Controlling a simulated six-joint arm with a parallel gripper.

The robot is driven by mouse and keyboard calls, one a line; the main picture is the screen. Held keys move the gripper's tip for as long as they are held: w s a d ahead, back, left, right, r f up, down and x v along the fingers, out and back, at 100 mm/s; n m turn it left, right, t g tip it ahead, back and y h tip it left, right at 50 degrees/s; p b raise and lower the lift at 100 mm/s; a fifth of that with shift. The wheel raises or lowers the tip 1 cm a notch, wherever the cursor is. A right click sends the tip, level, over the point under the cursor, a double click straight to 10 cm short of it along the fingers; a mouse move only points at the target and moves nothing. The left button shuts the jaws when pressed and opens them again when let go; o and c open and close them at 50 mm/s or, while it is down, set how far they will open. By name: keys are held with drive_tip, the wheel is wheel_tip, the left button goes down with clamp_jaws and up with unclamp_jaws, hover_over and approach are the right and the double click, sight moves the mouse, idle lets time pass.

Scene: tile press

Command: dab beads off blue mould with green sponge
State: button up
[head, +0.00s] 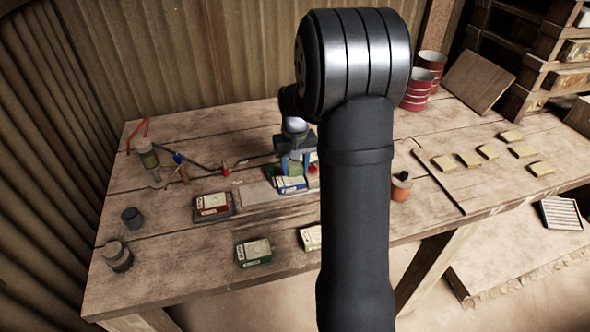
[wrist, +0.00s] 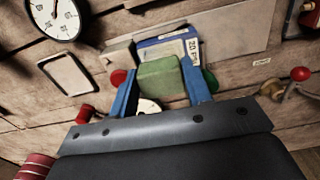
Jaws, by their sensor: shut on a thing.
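My gripper (head: 295,166) is over the middle of the table, with its two blue fingers pointing down. In the wrist view my gripper (wrist: 160,88) is shut on the green sponge (wrist: 160,75), a block held between the fingers. The sponge also shows in the head view (head: 293,170), partly hidden by the fingers. The blue mould (head: 290,184), with a pale labelled top, lies right by the sponge. In the wrist view the blue mould (wrist: 172,46) is partly covered by the sponge. I cannot tell whether they touch. Beads are too small to make out.
A grey plate (head: 257,195) lies by the blue mould. A red mould (head: 211,204) is left of it; a green mould (head: 253,252) is nearer the front. A red knob (head: 225,170) stands close by. Several yellowish tiles (head: 487,152) lie at right.

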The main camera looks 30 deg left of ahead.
drive_tip(key=shift+r, duration=2.4)
drive_tip(key=shift+w, duration=0.1)
drive_tip(key=w+d+f+m, duration=0.1)
drive_tip(key=w+d+m, duration=0.3)
drive_tip(key=d, duration=0.7)
drive_tip(key=w+d+f+m, duration=0.1)
drive_tip(key=w+d+m, duration=0.3)
drive_tip(key=d, duration=0.7)
drive_tip(key=w+d+f+m, duration=0.1)
drive_tip(key=w+d+m, duration=0.3)
drive_tip(key=d, duration=0.7)
drive_tip(key=shift+w, duration=1.25)
drive_tip(key=shift+d+f, duration=0.1)
